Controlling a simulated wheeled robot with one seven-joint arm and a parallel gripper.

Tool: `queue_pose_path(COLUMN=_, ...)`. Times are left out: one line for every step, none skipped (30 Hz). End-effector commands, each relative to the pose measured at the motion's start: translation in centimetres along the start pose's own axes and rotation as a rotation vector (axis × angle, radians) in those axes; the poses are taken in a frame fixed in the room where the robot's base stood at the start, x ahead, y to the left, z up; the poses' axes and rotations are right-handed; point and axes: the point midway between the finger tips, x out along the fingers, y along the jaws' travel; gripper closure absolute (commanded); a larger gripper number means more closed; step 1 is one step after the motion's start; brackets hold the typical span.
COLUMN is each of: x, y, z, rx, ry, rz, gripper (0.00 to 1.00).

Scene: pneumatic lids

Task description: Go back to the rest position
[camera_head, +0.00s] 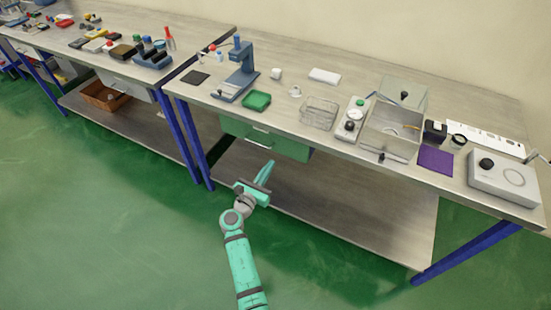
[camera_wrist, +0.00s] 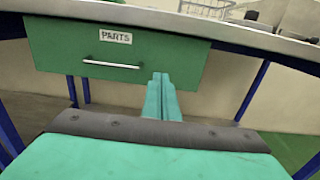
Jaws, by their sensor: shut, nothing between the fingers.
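My gripper (camera_head: 265,172) is teal and shut, with nothing between its fingers. In the head view it is held in free air in front of the workbench (camera_head: 340,78), below the tabletop and close to the green drawer (camera_head: 266,139). In the wrist view the fingers (camera_wrist: 161,95) are together and point at the lower edge of the green drawer (camera_wrist: 115,55). The drawer is shut, with a silver handle and a label reading PARTS. I cannot tell the exact gap between fingertips and drawer.
The bench carries a blue press (camera_head: 240,70), a green tray (camera_head: 257,101), a wire basket (camera_head: 319,113), an open metal box (camera_head: 392,132), a purple mat (camera_head: 435,160) and a white device (camera_head: 503,178). A lower shelf (camera_head: 350,205) lies beneath. A second bench (camera_head: 110,65) stands left. The green floor in front is clear.

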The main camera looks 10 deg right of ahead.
Motion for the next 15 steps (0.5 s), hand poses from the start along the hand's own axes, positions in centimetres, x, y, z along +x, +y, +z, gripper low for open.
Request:
queue_pose_path(x=-1.2, y=0.4, z=-0.1, rx=-0.001, ry=0.001, rz=0.009, gripper=1.0)
queue_pose_path(x=-1.8, y=0.5, z=-0.1, rx=-0.001, ry=0.0, rz=0.01, gripper=1.0)
queue_pose_path(x=-2.4, y=0.6, z=-0.1, rx=-0.001, ry=0.001, rz=0.011, gripper=1.0)
queue_pose_path(x=-2.9, y=0.7, z=-0.1, rx=-0.001, ry=0.001, rz=0.013, gripper=1.0)
queue_pose_path(x=-3.3, y=0.8, z=-0.1, rx=-0.001, ry=0.001, rz=0.014, gripper=1.0)
queue_pose_path(x=-3.7, y=0.8, z=0.0, rx=0.0, ry=0.0, rz=0.015, gripper=1.0)
queue_pose_path(x=-4.0, y=0.8, z=0.0, rx=0.0, ry=0.0, rz=0.015, gripper=1.0)
queue_pose_path(x=-4.2, y=0.9, z=-0.1, rx=-0.001, ry=0.0, rz=0.015, gripper=1.0)
queue_pose_path(x=-4.4, y=0.8, z=-0.1, rx=-0.001, ry=0.001, rz=0.015, gripper=1.0)
queue_pose_path(x=-4.5, y=0.8, z=-0.1, rx=-0.001, ry=0.001, rz=0.014, gripper=1.0)
queue_pose_path(x=-4.6, y=0.8, z=-0.1, rx=-0.001, ry=0.001, rz=0.013, gripper=1.0)
queue_pose_path(x=-4.6, y=0.6, z=-0.1, rx=-0.001, ry=0.001, rz=0.011, gripper=1.0)
queue_pose_path(x=-4.5, y=0.5, z=-0.1, rx=-0.001, ry=0.001, rz=0.008, gripper=1.0)
queue_pose_path(x=-4.5, y=0.3, z=-0.1, rx=-0.001, ry=0.001, rz=0.006, gripper=1.0)
queue_pose_path(x=-4.3, y=0.1, z=-0.1, rx=-0.001, ry=0.001, rz=0.003, gripper=1.0)
